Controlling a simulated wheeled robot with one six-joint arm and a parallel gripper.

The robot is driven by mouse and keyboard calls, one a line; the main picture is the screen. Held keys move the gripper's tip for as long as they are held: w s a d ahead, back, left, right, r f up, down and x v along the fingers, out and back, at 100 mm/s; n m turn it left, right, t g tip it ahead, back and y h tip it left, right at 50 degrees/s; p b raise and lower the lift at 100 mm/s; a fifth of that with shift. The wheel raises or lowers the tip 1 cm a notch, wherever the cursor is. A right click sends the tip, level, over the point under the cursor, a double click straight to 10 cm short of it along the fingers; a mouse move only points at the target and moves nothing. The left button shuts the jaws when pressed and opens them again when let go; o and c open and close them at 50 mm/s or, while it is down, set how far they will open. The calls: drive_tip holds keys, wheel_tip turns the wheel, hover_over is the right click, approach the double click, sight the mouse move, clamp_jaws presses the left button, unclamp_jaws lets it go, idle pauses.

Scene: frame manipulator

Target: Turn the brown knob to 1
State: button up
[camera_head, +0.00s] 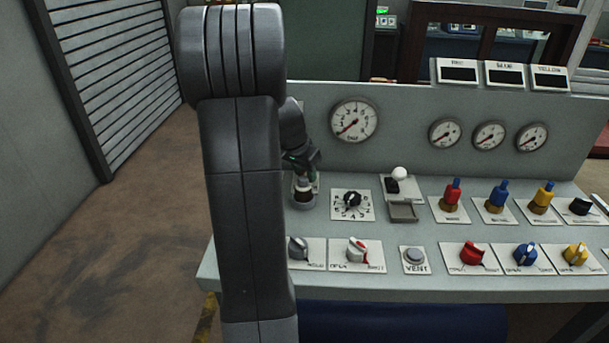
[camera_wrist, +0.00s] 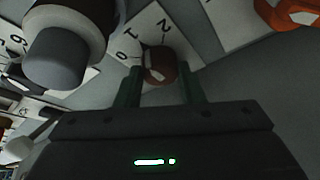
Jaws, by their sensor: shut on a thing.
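The brown knob (camera_wrist: 160,66) shows in the wrist view, on a white plate (camera_wrist: 137,50) marked 0, 1 and 2. My gripper (camera_wrist: 160,78) is shut on the knob, with one dark finger on each side of it. The number 1 is above and left of the knob, 0 is further left, and 2 is above it. A pale mark shows on the knob, but I cannot tell which number it points to. In the head view my arm hides the knob, and my gripper's fingertips are hidden too.
A large grey-topped knob (camera_wrist: 57,57) stands close to the left finger in the wrist view. An orange part (camera_wrist: 287,14) is at the upper right. In the head view the console (camera_head: 420,288) holds a black dial (camera_head: 352,200), coloured knobs and gauges.

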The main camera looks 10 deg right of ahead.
idle(0.3)
drive_tip(key=o, duration=1)
drive_tip(key=shift+r, duration=0.1)
drive_tip(key=v, duration=1.3)
drive_tip(key=shift+r, duration=0.35)
drive_tip(key=shift+f, duration=0.1)
drive_tip(key=x, duration=1.4)
drive_tip(key=shift+s+a, duration=0.1)
drive_tip(key=shift+s, duration=0.05)
